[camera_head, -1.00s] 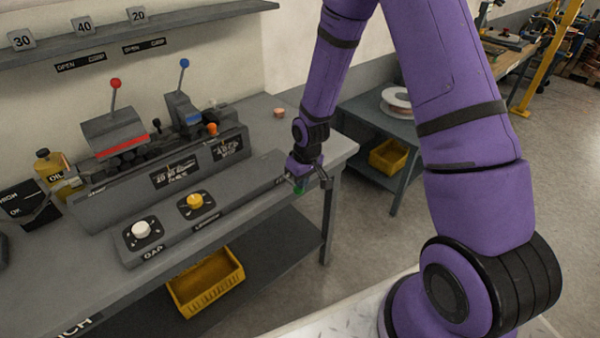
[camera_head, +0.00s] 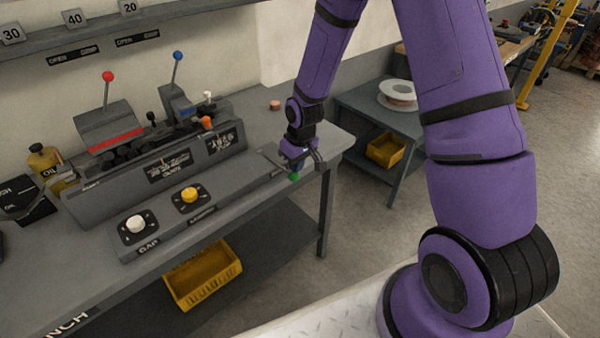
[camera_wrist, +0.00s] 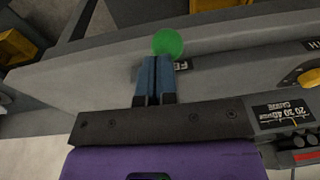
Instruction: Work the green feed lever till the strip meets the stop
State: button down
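The green knob (camera_head: 294,177) of the feed lever is at the right end of the bench's front edge, partly below my gripper. In the wrist view the round green knob (camera_wrist: 168,43) is just past the fingertips. My gripper (camera_head: 297,166) is low over this corner. In the wrist view its two blue fingers (camera_wrist: 160,62) lie side by side with only a thin line between them. They are shut with nothing between them. I cannot tell whether they touch the knob. The strip and the stop cannot be made out.
The grey machine (camera_head: 165,165) has a red-knobbed lever (camera_head: 108,77), a blue-knobbed lever (camera_head: 177,56), a white dial (camera_head: 136,224) and a yellow dial (camera_head: 189,194). A small copper-coloured piece (camera_head: 275,104) lies behind. A side table (camera_head: 350,98) holds a spool (camera_head: 398,94).

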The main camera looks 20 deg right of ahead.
jog(key=s+d+r, duration=0.2)
jog(key=s+r, duration=0.2)
jog(key=r, duration=0.4)
jog(key=shift+s+d+r, duration=0.15)
jog(key=shift+s+r, duration=0.25)
jog(key=shift+r, duration=0.1)
dwell(0.4)
jog(key=s+d+r+m+t+h, duration=0.1)
jog(key=s+r, duration=0.3)
jog(key=r, duration=0.5)
jog(key=s+d+r+m+t, duration=0.1)
jog(key=s+r, duration=0.4)
jog(key=r, duration=0.4)
jog(key=s+r+t, duration=0.1)
jog(key=s+r, duration=0.4)
jog(key=s, duration=0.2)
jog(key=s+d+r+m+t, duration=0.1)
jog(key=s+r, duration=0.3)
jog(key=s, duration=0.3)
jog(key=shift+r+m, duration=0.3)
jog(key=shift+r, duration=0.1)
jog(key=shift+s, duration=0.1)
